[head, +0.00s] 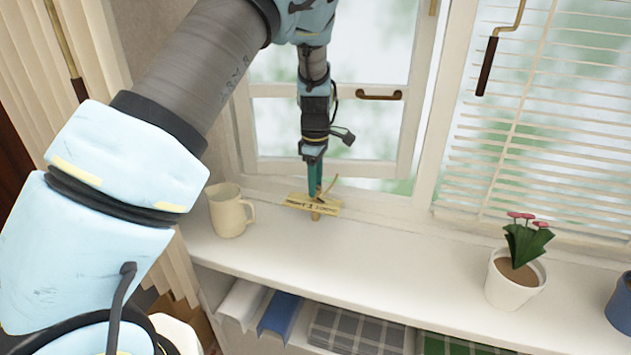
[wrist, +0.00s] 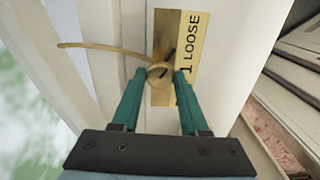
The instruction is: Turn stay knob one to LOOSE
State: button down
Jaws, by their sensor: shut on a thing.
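Stay knob one is a small round brass knob (wrist: 157,71) in front of a brass plate (wrist: 191,48) lettered "1 LOOSE" in the wrist view. A dark slanted mark shows on the knob's face. A thin curved brass rod (wrist: 100,48) runs left from behind the knob. My gripper (wrist: 158,75) has its teal fingers closed on the knob's two sides. In the head view my gripper (head: 315,188) points down at the plate (head: 318,205) at the window's foot; the knob itself is mostly hidden there.
A cream jug (head: 230,212) stands on the white sill (head: 400,260), left of the plate. A potted flower (head: 515,280) and a blue pot (head: 621,305) stand to the right. The window frame (head: 423,100) with its brown handle (head: 379,96) rises behind. The sill's middle is clear.

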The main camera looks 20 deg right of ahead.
jog(key=shift+n, duration=0.3)
jog(key=shift+c, duration=2.1)
grip_release()
notch_tip(320, 180, up, 11)
jog(key=b, duration=0.2)
jog(key=shift+b, duration=0.4)
jog(key=shift+f, duration=0.15)
